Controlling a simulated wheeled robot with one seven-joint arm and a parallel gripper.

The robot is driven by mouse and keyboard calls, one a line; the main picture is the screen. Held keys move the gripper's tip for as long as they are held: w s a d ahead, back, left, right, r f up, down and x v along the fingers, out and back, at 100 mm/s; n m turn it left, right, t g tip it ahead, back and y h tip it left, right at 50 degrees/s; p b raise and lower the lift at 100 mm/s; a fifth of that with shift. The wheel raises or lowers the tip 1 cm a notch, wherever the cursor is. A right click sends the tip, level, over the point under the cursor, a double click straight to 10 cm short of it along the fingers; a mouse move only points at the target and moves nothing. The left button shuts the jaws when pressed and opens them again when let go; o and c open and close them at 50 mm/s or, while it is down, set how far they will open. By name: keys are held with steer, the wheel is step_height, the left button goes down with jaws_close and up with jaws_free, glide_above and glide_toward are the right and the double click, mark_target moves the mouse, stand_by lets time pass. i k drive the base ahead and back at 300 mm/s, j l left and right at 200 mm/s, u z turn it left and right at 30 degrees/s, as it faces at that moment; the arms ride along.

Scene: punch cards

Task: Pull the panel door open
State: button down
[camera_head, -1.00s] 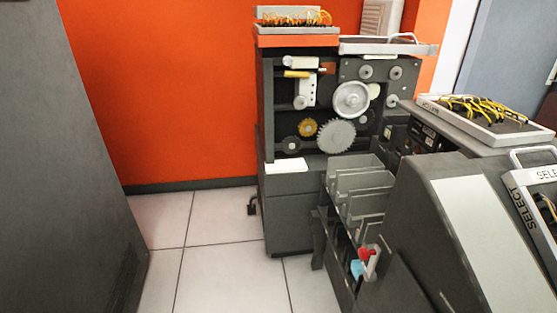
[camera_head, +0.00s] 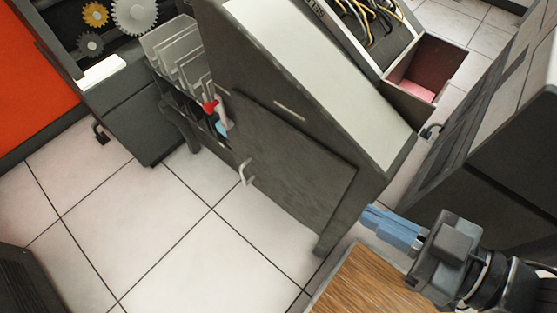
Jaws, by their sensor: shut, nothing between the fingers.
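The panel door (camera_head: 290,150) is a dark grey sheet on the side of the grey machine, seen from above at a tilt. It looks shut, lying flush with the machine's side. Its pale metal handle (camera_head: 245,172) stands out at the lower left edge of the door. My gripper (camera_head: 368,217), with blue fingers, is at the lower right and points left. It is shut and empty, to the right of the door and well apart from the handle.
A wooden surface (camera_head: 372,285) lies below my gripper. A dark cabinet (camera_head: 495,165) stands at the right. Card racks (camera_head: 180,55) with a small red item stand left of the door. The white tiled floor (camera_head: 195,255) before the door is clear.

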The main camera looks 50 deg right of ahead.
mark_target(309, 179)
steer(key=j+u, duration=0.3)
steer(key=i+j+u, duration=0.1)
steer(key=u, duration=0.2)
steer(key=i+u, duration=0.35)
steer(key=k, duration=0.1)
